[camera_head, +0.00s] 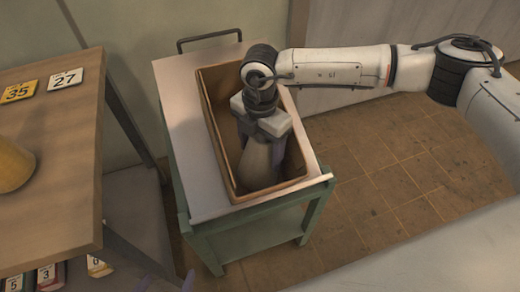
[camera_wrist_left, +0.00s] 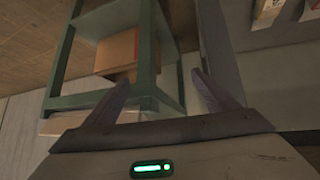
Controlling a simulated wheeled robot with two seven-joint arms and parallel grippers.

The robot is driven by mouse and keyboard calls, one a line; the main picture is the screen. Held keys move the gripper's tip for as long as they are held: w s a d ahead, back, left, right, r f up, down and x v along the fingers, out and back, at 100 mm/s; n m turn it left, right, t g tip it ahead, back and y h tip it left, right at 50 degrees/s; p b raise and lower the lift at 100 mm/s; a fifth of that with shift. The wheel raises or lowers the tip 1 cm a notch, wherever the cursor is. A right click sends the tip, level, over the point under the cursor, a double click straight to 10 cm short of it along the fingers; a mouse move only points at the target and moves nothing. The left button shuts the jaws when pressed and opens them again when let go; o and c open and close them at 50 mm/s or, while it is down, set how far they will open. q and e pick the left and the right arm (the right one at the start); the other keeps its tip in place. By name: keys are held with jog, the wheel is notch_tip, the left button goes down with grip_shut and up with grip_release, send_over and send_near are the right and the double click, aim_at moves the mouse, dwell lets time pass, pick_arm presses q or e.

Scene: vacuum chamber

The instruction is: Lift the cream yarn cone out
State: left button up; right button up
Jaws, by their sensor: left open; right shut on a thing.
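The cream yarn cone (camera_head: 257,172) stands in a brown open-topped box (camera_head: 219,138) on a cart, its upper part hidden by my right gripper (camera_head: 262,150). That gripper reaches down into the box from above and is shut on the cone. The cone's lower part is still below the box rim. My left gripper's fingertips (camera_head: 169,283) show at the bottom edge of the head view, away from the box. In the left wrist view my left gripper (camera_wrist_left: 160,82) is open with nothing between its fingers.
The cart has a pale top (camera_head: 182,100) and green frame (camera_wrist_left: 60,60). A wooden table (camera_head: 60,190) at the left holds a yellow object (camera_head: 12,165) and number cards (camera_head: 65,79). More tags (camera_head: 97,267) show on a shelf below. Tiled floor (camera_head: 390,190) is clear at right.

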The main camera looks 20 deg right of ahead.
jog(key=shift+r+p, duration=0.4)
jog(key=shift+r, duration=0.45)
jog(key=shift+w+d+r+p, duration=0.15)
jog(key=shift+r+p, duration=0.4)
jog(key=shift+r, duration=0.65)
notch_tip(320, 180, up, 15)
jog(key=p, duration=0.6)
send_over(262, 139)
jog(key=w+d, duration=0.3)
jog(key=shift+s+a, duration=0.2)
jog(key=shift+s, duration=0.05)
pick_arm(q)
notch_tip(262, 139, up, 7)
jog(key=shift+s+a, duration=0.3)
jog(key=shift+a, duration=0.15)
pick_arm(e)
jog(key=shift+r, duration=0.1)
jog(key=shift+c, duration=0.2)
pick_arm(q)
jog(key=shift+f, duration=0.15)
